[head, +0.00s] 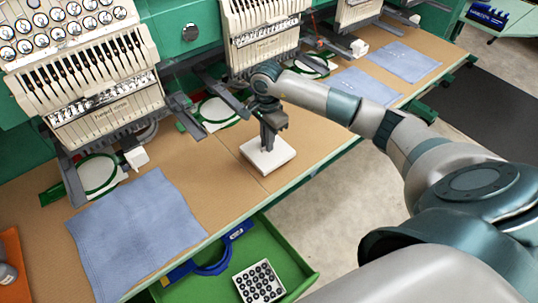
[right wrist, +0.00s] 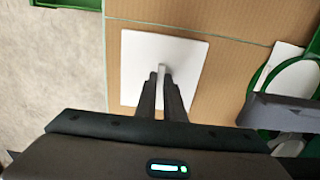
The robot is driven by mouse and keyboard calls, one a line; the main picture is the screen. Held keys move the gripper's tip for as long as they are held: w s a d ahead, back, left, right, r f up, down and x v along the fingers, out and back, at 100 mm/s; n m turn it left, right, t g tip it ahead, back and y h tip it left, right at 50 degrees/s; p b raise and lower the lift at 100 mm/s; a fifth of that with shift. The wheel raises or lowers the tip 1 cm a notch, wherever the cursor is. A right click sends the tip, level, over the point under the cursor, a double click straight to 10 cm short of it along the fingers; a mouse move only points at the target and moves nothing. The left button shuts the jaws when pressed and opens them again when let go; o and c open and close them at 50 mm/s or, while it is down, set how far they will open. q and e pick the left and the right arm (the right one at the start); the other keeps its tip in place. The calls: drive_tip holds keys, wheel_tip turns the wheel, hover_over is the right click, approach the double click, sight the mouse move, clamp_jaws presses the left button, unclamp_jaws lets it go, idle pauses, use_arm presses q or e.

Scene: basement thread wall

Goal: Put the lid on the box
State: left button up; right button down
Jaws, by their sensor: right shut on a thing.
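My right gripper (head: 267,143) points down over the tan tabletop. It is shut on a slim upright grip of the white lid (head: 272,164), and its fingers also show in the right wrist view (right wrist: 161,84). From above the lid is a flat white square (right wrist: 188,52). In the head view the white piece looks like a low block near the table's front edge. I cannot tell whether the box is under the lid or whether the two touch. My left gripper is not in view.
Green embroidery machines (head: 100,105) line the back of the table. Blue cloth (head: 135,235) lies at the left, with more cloth (head: 403,62) at the right. An open green drawer (head: 290,262) below the front edge holds a bobbin tray (head: 259,283) and a blue curved piece (head: 215,262).

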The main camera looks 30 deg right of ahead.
drive_tip(key=shift+r+p, duration=0.45)
drive_tip(key=shift+r, duration=0.9)
drive_tip(key=shift+a+r+n, duration=0.25)
drive_tip(key=shift+a+n, duration=0.05)
drive_tip(key=shift+a, duration=0.2)
drive_tip(key=a+r+n, duration=0.1)
drive_tip(key=a+n+b, duration=0.1)
drive_tip(key=a, duration=0.1)
drive_tip(key=a+r+n+b, duration=0.1)
drive_tip(key=a, duration=0.1)
drive_tip(key=shift+s+a+r+n, duration=0.2)
drive_tip(key=shift+s+r+n, duration=0.1)
drive_tip(key=shift+s+r, duration=0.05)
drive_tip(key=s+a+r+n+b, duration=0.3)
drive_tip(key=s+a+r+n, duration=0.2)
drive_tip(key=s+a+n, duration=0.4)
drive_tip(key=s+n, duration=0.3)
drive_tip(key=shift+s+a+n+b, duration=0.15)
drive_tip(key=shift+s+n+b, duration=0.1)
drive_tip(key=shift+n+b, duration=0.15)
